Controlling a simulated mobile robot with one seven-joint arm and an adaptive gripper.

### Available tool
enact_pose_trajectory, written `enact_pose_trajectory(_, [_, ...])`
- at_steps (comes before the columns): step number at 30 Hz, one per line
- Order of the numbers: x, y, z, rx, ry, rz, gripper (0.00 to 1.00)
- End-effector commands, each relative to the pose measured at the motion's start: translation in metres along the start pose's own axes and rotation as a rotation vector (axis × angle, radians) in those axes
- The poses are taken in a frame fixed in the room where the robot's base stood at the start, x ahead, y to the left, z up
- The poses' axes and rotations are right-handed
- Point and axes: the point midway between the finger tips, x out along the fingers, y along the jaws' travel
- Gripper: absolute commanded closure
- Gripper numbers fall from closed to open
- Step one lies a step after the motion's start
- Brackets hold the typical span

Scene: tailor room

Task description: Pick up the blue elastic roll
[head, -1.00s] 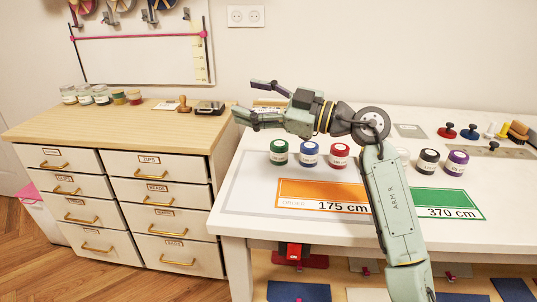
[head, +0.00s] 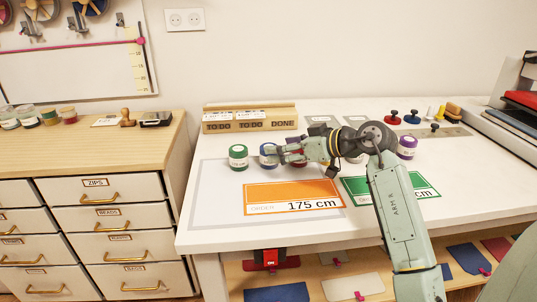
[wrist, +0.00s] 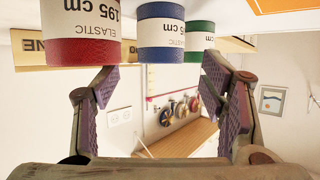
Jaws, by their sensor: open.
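The blue elastic roll (head: 269,154) stands on the white table between the green roll (head: 238,157) and the red roll (head: 298,158). In the head view my gripper partly covers the blue and red rolls. In the wrist view, which is upside down, the blue roll (wrist: 161,32) shows at the top centre, with the red roll (wrist: 80,30) to its left and the green roll (wrist: 199,38) to its right. My gripper (wrist: 158,75) is open, with its fingers spread and nothing between them. The blue roll lies beyond the gap between the fingertips.
A wooden TO DO/DONE box (head: 250,119) stands behind the rolls. An orange 175 cm card (head: 285,193) and a green 370 cm card (head: 425,188) lie in front. A purple roll (head: 407,147) stands right of my arm. The table's left front is clear.

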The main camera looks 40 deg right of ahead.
Motion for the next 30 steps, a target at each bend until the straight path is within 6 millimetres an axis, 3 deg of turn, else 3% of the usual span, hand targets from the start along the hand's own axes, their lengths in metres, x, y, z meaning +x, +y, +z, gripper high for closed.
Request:
enact_pose_trajectory(10, [0.047,-0.001,-0.001,0.001,0.001,-0.003,0.35])
enact_pose_trajectory(18, [0.051,0.0,0.0,-0.001,0.0,0.0,0.35])
enact_pose_trajectory(30, [0.051,0.0,0.0,-0.001,0.0,-0.001,0.62])
